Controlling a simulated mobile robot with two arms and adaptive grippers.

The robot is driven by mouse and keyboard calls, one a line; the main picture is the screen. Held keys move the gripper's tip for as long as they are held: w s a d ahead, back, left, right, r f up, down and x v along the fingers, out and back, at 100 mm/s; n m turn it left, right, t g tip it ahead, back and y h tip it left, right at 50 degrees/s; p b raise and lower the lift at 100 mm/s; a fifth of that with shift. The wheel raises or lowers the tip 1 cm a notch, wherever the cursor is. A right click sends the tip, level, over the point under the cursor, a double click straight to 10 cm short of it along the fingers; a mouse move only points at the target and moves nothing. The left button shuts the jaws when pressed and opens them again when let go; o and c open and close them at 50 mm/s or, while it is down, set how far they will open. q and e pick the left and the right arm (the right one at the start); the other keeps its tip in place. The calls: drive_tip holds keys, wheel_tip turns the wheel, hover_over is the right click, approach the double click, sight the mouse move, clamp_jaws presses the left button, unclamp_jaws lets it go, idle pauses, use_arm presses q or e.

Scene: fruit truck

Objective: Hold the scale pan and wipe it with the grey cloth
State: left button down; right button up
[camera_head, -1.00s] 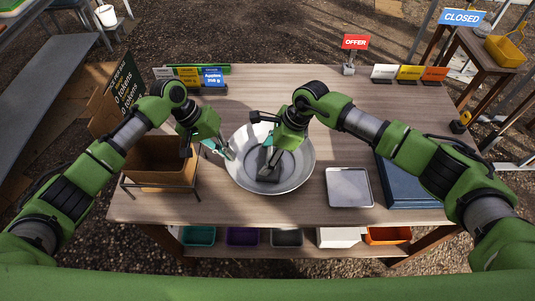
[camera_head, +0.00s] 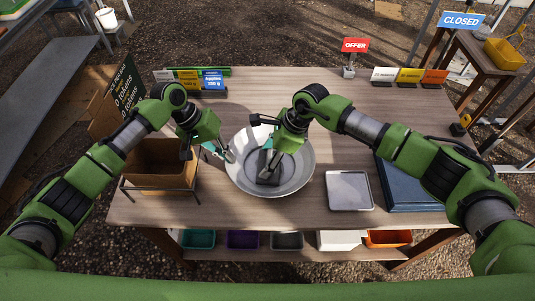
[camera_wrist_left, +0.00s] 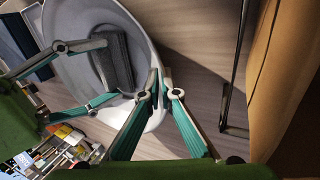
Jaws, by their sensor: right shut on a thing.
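The round metal scale pan (camera_head: 303,172) sits near the middle of the table. My left gripper (camera_head: 228,155) is at the pan's left rim, its two fingertips close together on either side of it; in the left wrist view the gripper (camera_wrist_left: 161,84) looks shut on this rim. My right gripper (camera_head: 270,160) reaches down into the pan and is shut on the grey cloth (camera_head: 267,175). The right gripper partly hides the cloth.
A cardboard box (camera_head: 160,178) in a wire stand is close left of the pan. A flat grey tray (camera_head: 349,190) and a blue case (camera_head: 408,185) lie to the right. Sign cards line the back edge. The wooden table (camera_head: 260,90) is bare behind the pan.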

drive_tip(key=shift+s, duration=0.15)
drive_tip(key=shift+w, duration=0.95)
drive_tip(key=shift+s+d, duration=0.1)
drive_tip(key=shift+s, duration=0.85)
drive_tip(key=shift+w, duration=0.95)
